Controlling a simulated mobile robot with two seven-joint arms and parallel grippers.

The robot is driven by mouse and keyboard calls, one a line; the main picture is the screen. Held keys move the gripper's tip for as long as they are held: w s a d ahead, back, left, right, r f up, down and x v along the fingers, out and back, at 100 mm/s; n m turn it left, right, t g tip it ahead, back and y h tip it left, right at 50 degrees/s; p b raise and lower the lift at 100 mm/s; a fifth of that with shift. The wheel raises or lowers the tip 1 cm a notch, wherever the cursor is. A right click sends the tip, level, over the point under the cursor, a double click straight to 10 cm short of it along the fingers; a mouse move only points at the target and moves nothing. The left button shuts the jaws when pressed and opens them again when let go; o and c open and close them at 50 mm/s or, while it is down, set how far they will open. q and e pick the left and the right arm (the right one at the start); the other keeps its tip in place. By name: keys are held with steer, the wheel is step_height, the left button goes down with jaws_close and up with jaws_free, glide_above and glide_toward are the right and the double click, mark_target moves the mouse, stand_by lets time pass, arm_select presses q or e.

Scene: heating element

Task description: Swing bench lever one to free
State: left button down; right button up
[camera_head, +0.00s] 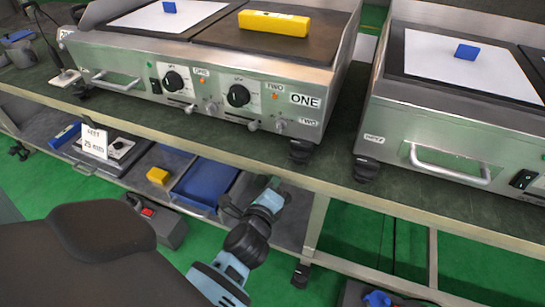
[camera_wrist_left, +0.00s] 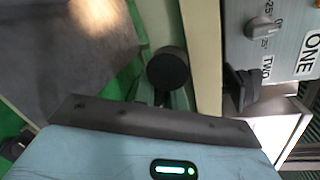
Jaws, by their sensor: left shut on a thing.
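Bench lever one is not clear in the head view; my left gripper (camera_head: 275,188) reaches just under the front edge of the bench and covers that spot. In the left wrist view a round black knob (camera_wrist_left: 168,68), probably the lever's end, stands in front of the gripper's dark front plate, close beside the pale bench edge. My left gripper is shut on it, as far as I can tell; the fingers are mostly hidden. Which way the lever points cannot be told. My right gripper is not in view.
The bench edge (camera_head: 400,204) runs just above my gripper. On it stand a steel griddle labelled ONE (camera_head: 305,100) with a yellow block (camera_head: 274,23), and a second griddle (camera_head: 425,128). A lower shelf holds a blue tray (camera_head: 206,186) and a small yellow block (camera_head: 158,176).

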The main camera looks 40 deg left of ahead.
arm_select(q)
steer(key=c, duration=1.5)
jaws_free()
steer(key=shift+c, duration=0.2)
steer(key=shift+o, duration=0.4)
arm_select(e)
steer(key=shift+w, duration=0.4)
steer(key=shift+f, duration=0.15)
